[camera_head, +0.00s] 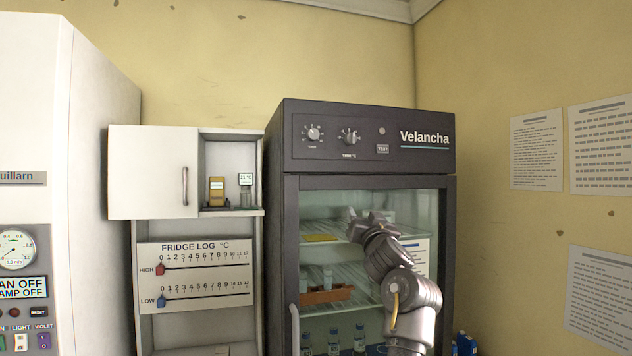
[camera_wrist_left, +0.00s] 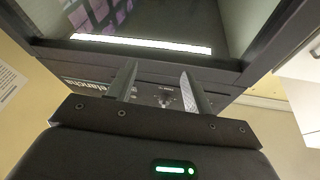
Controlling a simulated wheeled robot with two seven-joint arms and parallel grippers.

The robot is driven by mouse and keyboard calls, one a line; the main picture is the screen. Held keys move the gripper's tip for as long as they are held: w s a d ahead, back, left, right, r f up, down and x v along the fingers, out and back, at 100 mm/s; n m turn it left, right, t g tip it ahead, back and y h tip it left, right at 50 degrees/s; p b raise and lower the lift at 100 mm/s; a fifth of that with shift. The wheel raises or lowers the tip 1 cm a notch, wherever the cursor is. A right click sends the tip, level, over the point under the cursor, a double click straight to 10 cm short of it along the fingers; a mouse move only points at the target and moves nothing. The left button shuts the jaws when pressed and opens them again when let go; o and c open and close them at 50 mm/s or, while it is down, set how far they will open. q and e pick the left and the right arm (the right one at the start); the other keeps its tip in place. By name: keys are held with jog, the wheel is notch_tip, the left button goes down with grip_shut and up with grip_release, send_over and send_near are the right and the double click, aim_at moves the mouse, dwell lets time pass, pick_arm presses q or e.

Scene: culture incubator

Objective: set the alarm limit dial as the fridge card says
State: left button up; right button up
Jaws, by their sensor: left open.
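The dark Velancha fridge (camera_head: 370,171) has two dials on its top panel. The left dial (camera_head: 313,133) has a label too small to read. The right dial (camera_head: 349,137) is labelled TEMP °C. A white card (camera_head: 414,254) with lines of text shows at the fridge door, partly behind my left arm; its text is not legible. My left gripper (camera_head: 364,217) is in front of the glass door, below the panel, empty. In the left wrist view my left gripper (camera_wrist_left: 155,72) is open, and a dial (camera_wrist_left: 165,100) shows upside down between the fingers, beyond them.
A FRIDGE LOG board (camera_head: 195,275) with a red HIGH slider and a blue LOW slider hangs on the cabinet at left. A TEST button (camera_head: 382,149) sits right of the dials. The fridge door is closed, with racks and bottles inside. Sheets (camera_head: 537,150) hang on the right wall.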

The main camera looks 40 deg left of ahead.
aim_at(314, 136)
pick_arm(q)
jog(key=s+a+r+n+g+y+p, duration=0.1)
jog(key=s+a+r+n+y, duration=0.1)
jog(key=s+r, duration=0.5)
jog(key=s+a+r+n+g+y+p, duration=0.1)
jog(key=s+r+n+g, duration=0.2)
jog(key=r, duration=0.6)
jog(key=shift+t, duration=0.7)
jog(key=p+x, duration=0.2)
jog(key=x, duration=0.1)
jog(key=p+x, duration=0.2)
jog(key=x, duration=0.1)
jog(key=s+p+x, duration=0.1)
jog(key=p+x, duration=0.1)
jog(key=x, duration=0.1)
jog(key=shift+w+a+r, duration=0.2)
jog(key=shift+a+r, duration=0.25)
jog(key=shift+a, duration=0.05)
jog(key=shift+w+a+r+p, duration=0.1)
jog(key=shift+w+a+p, duration=0.2)
jog(key=shift+a+p, duration=0.05)
jog(key=c, duration=1)
jog(key=shift+o, duration=0.2)
